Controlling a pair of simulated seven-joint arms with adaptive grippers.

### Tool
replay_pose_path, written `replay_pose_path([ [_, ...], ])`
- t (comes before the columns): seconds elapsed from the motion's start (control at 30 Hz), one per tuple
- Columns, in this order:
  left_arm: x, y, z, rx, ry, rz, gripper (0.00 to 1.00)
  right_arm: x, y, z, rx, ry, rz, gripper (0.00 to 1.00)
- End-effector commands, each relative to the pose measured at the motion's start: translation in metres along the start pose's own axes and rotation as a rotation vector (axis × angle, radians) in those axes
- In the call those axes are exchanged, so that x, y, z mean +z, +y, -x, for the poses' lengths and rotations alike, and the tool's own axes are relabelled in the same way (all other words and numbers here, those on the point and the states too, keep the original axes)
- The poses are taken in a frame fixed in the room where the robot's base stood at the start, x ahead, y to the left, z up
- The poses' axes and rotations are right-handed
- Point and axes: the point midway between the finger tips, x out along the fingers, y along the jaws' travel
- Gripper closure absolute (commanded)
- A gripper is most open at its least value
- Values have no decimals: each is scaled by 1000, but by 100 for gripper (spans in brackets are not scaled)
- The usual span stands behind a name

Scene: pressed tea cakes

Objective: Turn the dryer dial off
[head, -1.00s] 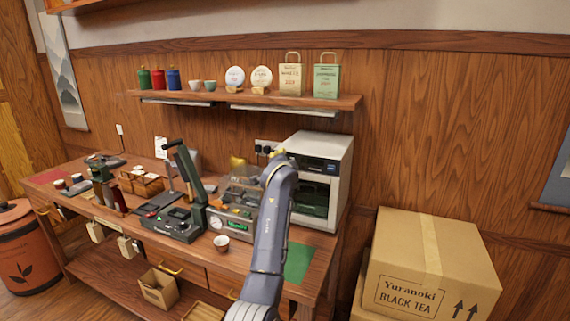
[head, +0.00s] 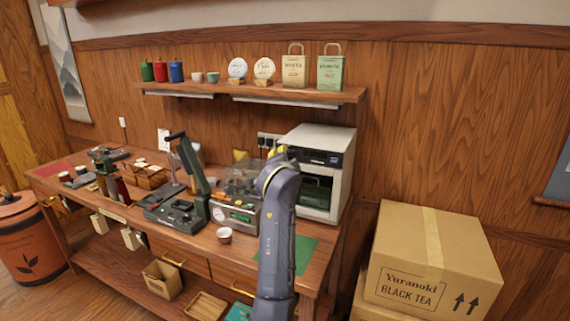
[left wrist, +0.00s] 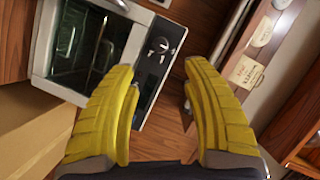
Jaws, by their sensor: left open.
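The dryer is a white box (head: 347,160) with a dark front panel and glass door, at the right end of the counter. In the left wrist view the dryer (left wrist: 44,38) is tilted at the upper left, its door shut. Its round black dial (left wrist: 160,45) sits on the black control panel with white marks around it; I cannot tell its exact setting. My left gripper (left wrist: 158,67) is open and empty, its yellow fingers spread with the dial just beyond, between the tips. In the head view my left gripper (head: 277,153) is partly hidden by its own arm, before the dryer.
A scale (head: 236,216), a black press (head: 178,212) and a small cup (head: 224,235) stand left of my arm. A green mat (head: 304,252) lies at the counter's right end. A shelf (head: 350,95) runs above. A large carton (head: 432,260) stands on the right.

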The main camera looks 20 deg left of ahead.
Motion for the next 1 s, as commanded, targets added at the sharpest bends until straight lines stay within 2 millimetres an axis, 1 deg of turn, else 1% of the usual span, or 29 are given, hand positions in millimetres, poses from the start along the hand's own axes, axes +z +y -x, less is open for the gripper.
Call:
replay_pose_path([
  [0.1, 0, 0, 10, -1, 1, 0, 51, 0, 0, 0, 0, 0, 0, 100],
  [0.2, 0, 0, 14, 0, 0, -1, 51, 0, 0, 0, 0, 0, 0, 100],
  [0.67, 2, 2, 17, 2, -2, 0, 51, 0, 0, 0, 0, 0, 0, 100],
  [0.77, 13, 13, 18, 11, -16, 2, 51, 0, -1, 0, 0, 0, 0, 100],
  [0.87, 38, 38, 22, 32, -47, 8, 51, 0, -1, 0, -1, 0, 0, 100],
  [0.97, 75, 72, 32, 61, -92, 15, 51, 0, -1, 0, -1, 0, 0, 100],
  [1.0, 91, 87, 37, 75, -112, 19, 51, 0, -1, 0, -1, 0, 0, 100],
])
